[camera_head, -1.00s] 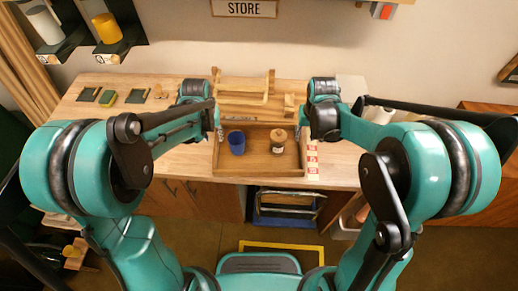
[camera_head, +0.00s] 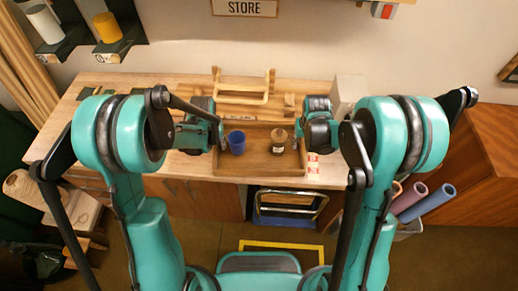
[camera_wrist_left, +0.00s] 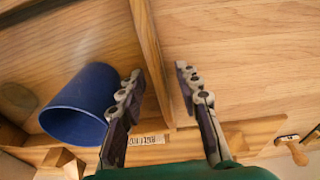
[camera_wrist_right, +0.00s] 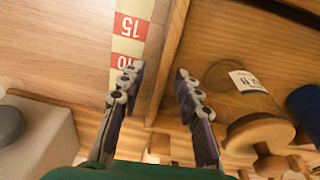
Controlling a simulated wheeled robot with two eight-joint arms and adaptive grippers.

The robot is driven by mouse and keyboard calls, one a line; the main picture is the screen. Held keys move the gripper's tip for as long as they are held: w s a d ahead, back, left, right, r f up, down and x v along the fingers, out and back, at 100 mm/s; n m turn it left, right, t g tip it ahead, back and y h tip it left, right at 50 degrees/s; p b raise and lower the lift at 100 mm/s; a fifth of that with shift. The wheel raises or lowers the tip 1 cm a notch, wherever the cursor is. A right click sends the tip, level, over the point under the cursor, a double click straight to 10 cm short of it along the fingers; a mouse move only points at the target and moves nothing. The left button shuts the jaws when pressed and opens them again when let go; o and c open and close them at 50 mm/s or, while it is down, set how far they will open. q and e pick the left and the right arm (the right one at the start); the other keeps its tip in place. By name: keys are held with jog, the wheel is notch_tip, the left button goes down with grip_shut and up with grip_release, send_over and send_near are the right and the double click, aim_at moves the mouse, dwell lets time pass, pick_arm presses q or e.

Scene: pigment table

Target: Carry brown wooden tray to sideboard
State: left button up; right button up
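The brown wooden tray (camera_head: 259,165) rests on the table between my two arms. A blue cup (camera_head: 236,142) stands inside at its left, and a corked, labelled jar (camera_head: 279,141) stands at its right. My left gripper (camera_wrist_left: 158,78) is open at the tray's left wall, with a finger on each side of the wall. My right gripper (camera_wrist_right: 160,78) is open around the right wall in the same way. In both wrist views gaps show beside the wall. In the head view, the wrists hide parts of the side walls.
A wooden rack (camera_head: 243,88) stands behind the tray. A red-and-white number strip (camera_head: 313,164) lies right of it, and a pale grey block (camera_head: 347,92) stands at the back right. Rolled tubes (camera_head: 425,201) stand in a bin below, beside a wooden cabinet (camera_head: 485,160).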

pick_arm(q)
grip_shut()
pick_arm(e)
grip_shut()
pick_arm(q)
jog(key=shift+r, duration=0.1)
pick_arm(e)
jog(key=shift+r, duration=0.1)
